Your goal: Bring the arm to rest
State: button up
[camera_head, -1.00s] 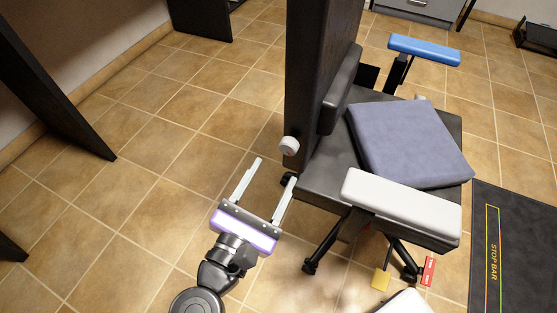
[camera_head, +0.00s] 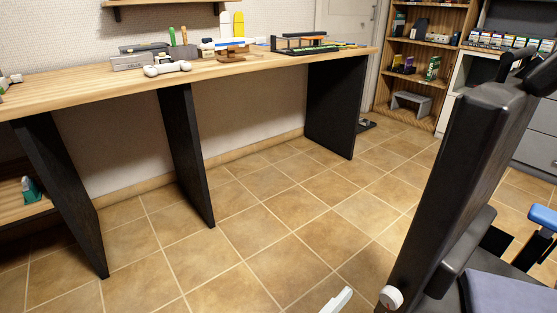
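A black chair (camera_head: 462,150) with a blue-grey cushion (camera_head: 510,292) and blue armrest (camera_head: 544,217) stands at the right. A wooden workbench (camera_head: 80,83) with black leg panels holds several items. Shelves (camera_head: 425,45) stand behind. The tiled floor (camera_head: 265,235) between is clear.

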jog(key=s+d+f+m+t+y, duration=0.1)
jog(key=s+d+f+m+y, duration=0.1)
jog(key=s+m+y, duration=0.5)
jog(key=s+d+f+m+y, duration=0.2)
jog(key=s+m+y, duration=0.1)
jog(key=s+m, duration=0.8)
jog(key=s+d+f+m+t+y, duration=0.1)
jog(key=s+d+f+m+y, duration=0.1)
jog(key=s+m+y, duration=0.6)
notch_tip(320, 180, up, 31)
jog(key=w+m+h+p, duration=0.1)
jog(key=m+h+p, duration=0.1)
jog(key=p, duration=2.9)
jog(key=shift+w+d+r+h+p, duration=0.15)
jog(key=shift+d+h+p, duration=0.2)
jog(key=shift+h, duration=0.45)
